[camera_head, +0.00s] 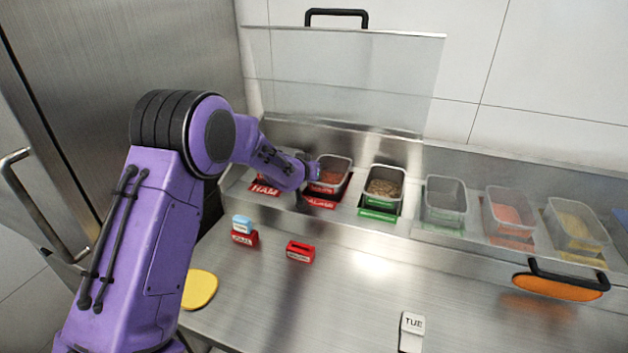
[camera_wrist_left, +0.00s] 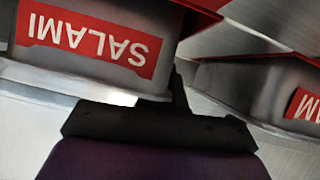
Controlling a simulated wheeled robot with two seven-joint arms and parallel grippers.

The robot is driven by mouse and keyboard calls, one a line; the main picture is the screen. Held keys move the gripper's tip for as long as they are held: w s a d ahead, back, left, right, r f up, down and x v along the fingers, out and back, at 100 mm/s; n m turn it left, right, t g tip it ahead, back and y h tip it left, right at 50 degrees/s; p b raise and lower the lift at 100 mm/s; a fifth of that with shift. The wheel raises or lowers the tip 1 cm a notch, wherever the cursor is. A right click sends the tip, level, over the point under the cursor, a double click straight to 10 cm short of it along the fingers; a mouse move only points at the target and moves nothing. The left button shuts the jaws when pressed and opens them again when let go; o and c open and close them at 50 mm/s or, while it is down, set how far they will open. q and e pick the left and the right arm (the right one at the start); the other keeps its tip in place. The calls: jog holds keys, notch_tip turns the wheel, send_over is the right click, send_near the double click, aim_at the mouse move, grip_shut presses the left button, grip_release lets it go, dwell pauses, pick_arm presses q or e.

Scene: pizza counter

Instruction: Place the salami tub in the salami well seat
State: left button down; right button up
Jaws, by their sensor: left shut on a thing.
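The salami tub (camera_head: 333,171) is a grey metal tub with red contents. In the head view it is at its place in the row, above the red salami well label (camera_head: 320,202). I cannot tell whether it sits fully down in the well seat. My left gripper (camera_head: 313,171) reaches in from the left and is shut on the tub's left side. In the left wrist view the salami tub (camera_wrist_left: 85,42) shows a red SALAMI label, upside down, beside my left gripper (camera_wrist_left: 180,98). My right gripper is out of view.
The ham tub is mostly behind my arm; its red label (camera_head: 265,190) shows. A tub of brown topping (camera_head: 387,181) with green labels stands right of the salami. An open clear lid (camera_head: 345,75) stands behind. Red blocks (camera_head: 300,252) lie on the counter.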

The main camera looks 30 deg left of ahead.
pick_arm(q)
jog(key=c, duration=1.3)
grip_release()
jog(key=shift+s, duration=0.15)
jog(key=shift+o, duration=0.2)
jog(key=shift+s+d+r, duration=0.1)
jog(key=shift+s+r, duration=0.05)
jog(key=shift+s, duration=0.05)
jog(key=b+v, duration=0.1)
jog(key=v, duration=1)
jog(key=shift+r+b, duration=0.2)
jog(key=shift+b, duration=0.1)
jog(key=shift+s, duration=0.15)
